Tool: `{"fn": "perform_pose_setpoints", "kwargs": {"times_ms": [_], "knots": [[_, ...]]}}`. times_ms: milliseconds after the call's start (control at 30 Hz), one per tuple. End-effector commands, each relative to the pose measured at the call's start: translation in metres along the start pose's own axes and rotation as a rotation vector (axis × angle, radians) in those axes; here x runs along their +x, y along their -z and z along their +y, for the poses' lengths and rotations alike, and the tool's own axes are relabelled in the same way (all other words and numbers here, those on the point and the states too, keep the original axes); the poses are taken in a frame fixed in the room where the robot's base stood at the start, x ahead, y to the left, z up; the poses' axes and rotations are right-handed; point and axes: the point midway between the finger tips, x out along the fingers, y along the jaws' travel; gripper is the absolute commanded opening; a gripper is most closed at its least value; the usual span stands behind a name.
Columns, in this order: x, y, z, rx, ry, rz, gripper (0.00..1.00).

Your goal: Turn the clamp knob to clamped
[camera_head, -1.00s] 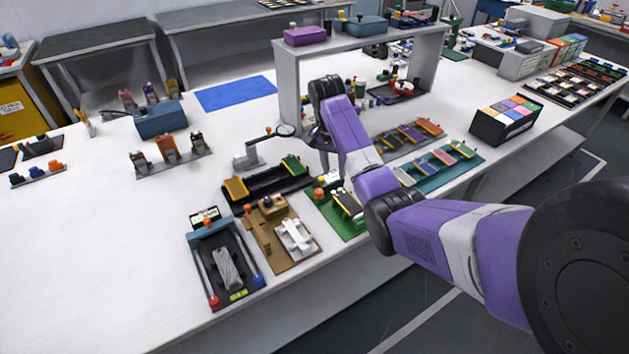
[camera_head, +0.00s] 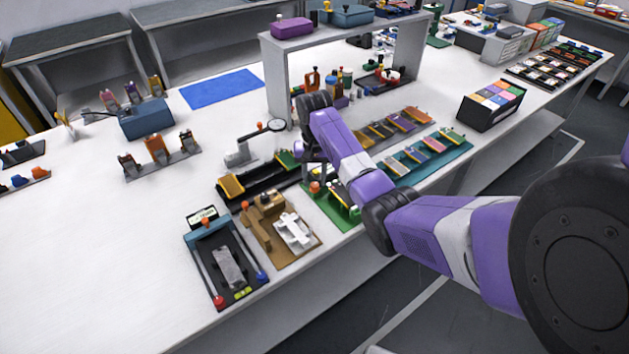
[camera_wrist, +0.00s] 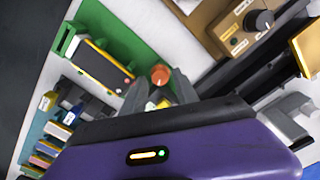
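A green fixture (camera_head: 347,222) stands near the table's front edge, with an orange round knob (camera_head: 315,187) at its back left corner. In the wrist view the orange knob (camera_wrist: 160,75) is at the fingertips. The same view shows a black knob (camera_wrist: 260,20) with small labels on the neighbouring tan fixture (camera_wrist: 222,28); which knob is the clamp knob I cannot tell. My gripper (camera_wrist: 159,82) is open, its grey fingers spread on either side of the orange knob. I cannot tell whether they touch it. In the head view my arm partly hides the green fixture.
A black tray fixture (camera_head: 265,180) lies behind the tan one, with a magnifier (camera_head: 275,126) beyond. A teal rack (camera_head: 405,175) of cells stands to the right. A white gantry shelf (camera_head: 275,85) rises close behind my wrist.

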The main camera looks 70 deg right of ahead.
Motion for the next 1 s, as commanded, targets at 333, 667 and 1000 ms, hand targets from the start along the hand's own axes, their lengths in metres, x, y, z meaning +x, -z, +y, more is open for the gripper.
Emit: {"fn": "perform_pose_setpoints", "kwargs": {"times_ms": [333,667,1000], "knots": [[0.019,0.0,0.0,0.001,0.0,0.001,0.36],[0.019,0.0,0.0,0.002,0.0,0.0,0.01],[0.015,-0.001,-0.002,0.123,0.001,-0.003,0.0]]}}
